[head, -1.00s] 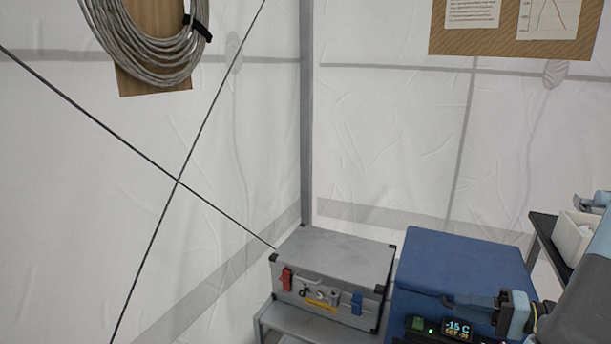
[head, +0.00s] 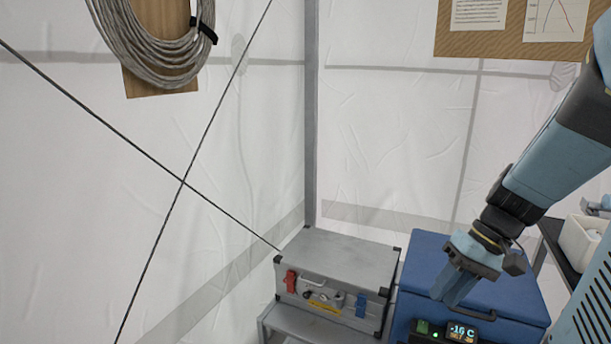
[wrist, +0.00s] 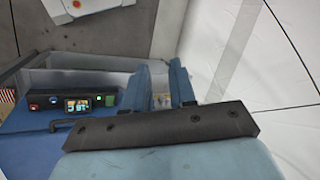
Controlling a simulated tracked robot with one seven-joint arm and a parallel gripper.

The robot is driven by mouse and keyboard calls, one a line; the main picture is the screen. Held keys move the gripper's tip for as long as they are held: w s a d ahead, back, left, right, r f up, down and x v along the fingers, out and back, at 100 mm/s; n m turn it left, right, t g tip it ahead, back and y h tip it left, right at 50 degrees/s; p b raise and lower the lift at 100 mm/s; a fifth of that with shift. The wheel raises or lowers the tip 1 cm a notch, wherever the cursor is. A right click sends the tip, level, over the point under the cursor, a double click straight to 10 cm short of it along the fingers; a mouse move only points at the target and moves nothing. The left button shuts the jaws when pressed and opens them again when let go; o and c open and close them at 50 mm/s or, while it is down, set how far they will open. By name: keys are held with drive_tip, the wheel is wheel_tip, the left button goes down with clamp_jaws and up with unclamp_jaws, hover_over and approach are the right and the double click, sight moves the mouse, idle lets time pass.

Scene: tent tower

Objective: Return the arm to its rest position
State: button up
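My gripper (head: 452,290) hangs from my raised arm at the right of the head view, pointing down. It is in front of the blue cooler box (head: 420,258) and overlaps its front in the picture. In the wrist view my gripper (wrist: 160,85) shows two blue fingers standing apart, with background visible in the gap. I see nothing held between them. The cooler's blue panel (wrist: 35,125) with its small lit display (wrist: 77,105) lies to the left of the fingers.
A grey metal case (head: 340,258) with red and blue latches sits on a grey stand (head: 310,325), left of the cooler. A dark shelf (head: 553,240) holding a white bin (head: 580,240) stands at right. White tent walls (head: 400,130) close the back.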

wheel_tip(320, 180, up, 13)
drive_tip(key=s+a+t+h, duration=0.2)
drive_tip(key=t+h, duration=0.3)
drive_tip(key=t, duration=0.1)
drive_tip(key=shift+s+a+h, duration=0.25)
drive_tip(key=shift+h, duration=0.05)
drive_tip(key=shift+d, duration=0.1)
